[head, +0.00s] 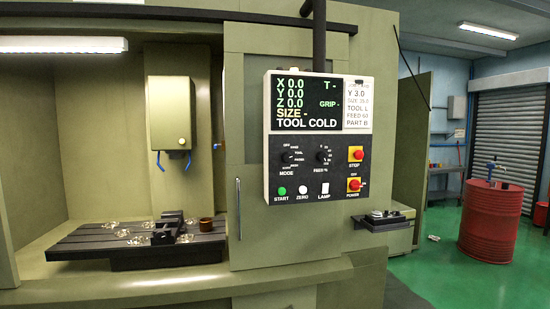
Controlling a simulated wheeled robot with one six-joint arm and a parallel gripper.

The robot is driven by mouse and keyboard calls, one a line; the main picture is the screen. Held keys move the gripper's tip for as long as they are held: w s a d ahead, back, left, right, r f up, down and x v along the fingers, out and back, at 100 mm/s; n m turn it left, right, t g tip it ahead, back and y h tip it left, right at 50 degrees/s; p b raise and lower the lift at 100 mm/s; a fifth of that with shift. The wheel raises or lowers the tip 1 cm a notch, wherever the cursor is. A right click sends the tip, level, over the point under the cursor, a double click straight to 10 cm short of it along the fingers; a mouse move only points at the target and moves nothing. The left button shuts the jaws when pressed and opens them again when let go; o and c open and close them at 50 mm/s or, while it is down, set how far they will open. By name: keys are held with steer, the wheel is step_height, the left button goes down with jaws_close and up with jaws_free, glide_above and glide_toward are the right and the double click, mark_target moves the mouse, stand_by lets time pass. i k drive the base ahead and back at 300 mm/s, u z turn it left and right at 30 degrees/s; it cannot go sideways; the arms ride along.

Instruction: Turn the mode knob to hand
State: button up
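The mode knob (287,158) is a small dark dial on the black lower half of the control panel (318,197), above the word MODE. Small white position labels ring it, too small to read surely. I cannot tell which label its pointer faces. The panel's screen (304,101) shows X, Y and Z at 0.0, dashes for T, GRIP and SIZE, and TOOL COLD. My gripper is not in view.
Beside the mode knob is a FEED % knob (322,157). A red STOP button (356,154) and a red POWER switch (354,184) are at the right. START (282,191), ZERO (303,191) and LAMP (324,189) sit below. A small shelf (384,220) juts out at lower right.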

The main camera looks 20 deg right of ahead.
mark_target(286, 157)
steer(key=i, duration=2)
steer(key=z, duration=2.75)
steer(key=k, duration=1.1)
steer(key=u, duration=0.2)
